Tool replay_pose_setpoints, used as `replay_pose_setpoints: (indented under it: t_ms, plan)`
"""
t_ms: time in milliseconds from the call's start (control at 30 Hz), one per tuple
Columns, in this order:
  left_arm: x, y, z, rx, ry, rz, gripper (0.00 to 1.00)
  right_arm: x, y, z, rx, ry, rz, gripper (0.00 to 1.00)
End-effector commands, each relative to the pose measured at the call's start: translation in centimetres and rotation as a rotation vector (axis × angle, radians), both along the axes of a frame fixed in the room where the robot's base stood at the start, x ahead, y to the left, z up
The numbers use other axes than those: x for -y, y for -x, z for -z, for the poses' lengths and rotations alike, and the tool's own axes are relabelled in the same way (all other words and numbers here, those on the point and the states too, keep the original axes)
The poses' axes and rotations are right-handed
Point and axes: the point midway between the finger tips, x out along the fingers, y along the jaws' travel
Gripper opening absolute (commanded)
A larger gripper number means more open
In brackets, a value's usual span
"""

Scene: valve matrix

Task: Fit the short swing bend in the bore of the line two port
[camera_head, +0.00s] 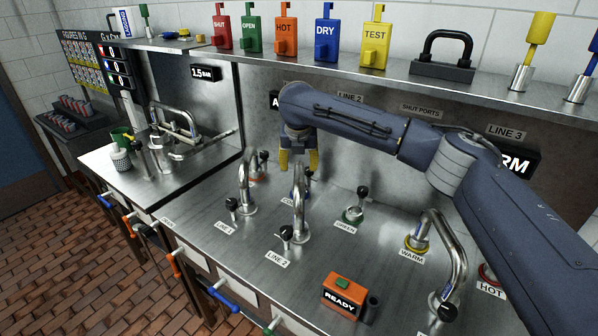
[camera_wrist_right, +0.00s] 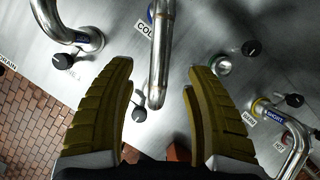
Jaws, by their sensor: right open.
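My left gripper is out of view.
Another bend (camera_head: 244,185) stands by LINE 1. The GREEN port (camera_head: 352,214) with a black knob is right of the gripper. An orange READY box (camera_head: 343,294) sits at the front. A shelf (camera_head: 390,79) with coloured tags runs along the back.

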Motion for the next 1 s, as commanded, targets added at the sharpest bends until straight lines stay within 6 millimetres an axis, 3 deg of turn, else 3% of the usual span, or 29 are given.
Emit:
replay_pose_setpoints:
  t_ms: [300, 767, 1000]
  plan:
    - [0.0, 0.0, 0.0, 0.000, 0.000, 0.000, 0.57, 0.0, 1.2, -3.2, 0.002, 0.001, -0.001, 0.53]
    - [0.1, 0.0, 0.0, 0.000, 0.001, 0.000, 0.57, 0.0, 1.5, -3.7, 0.000, 0.000, 0.000, 0.53]
    - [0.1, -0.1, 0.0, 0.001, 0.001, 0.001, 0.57, 0.0, 1.4, -5.1, 0.002, 0.001, 0.000, 0.53]
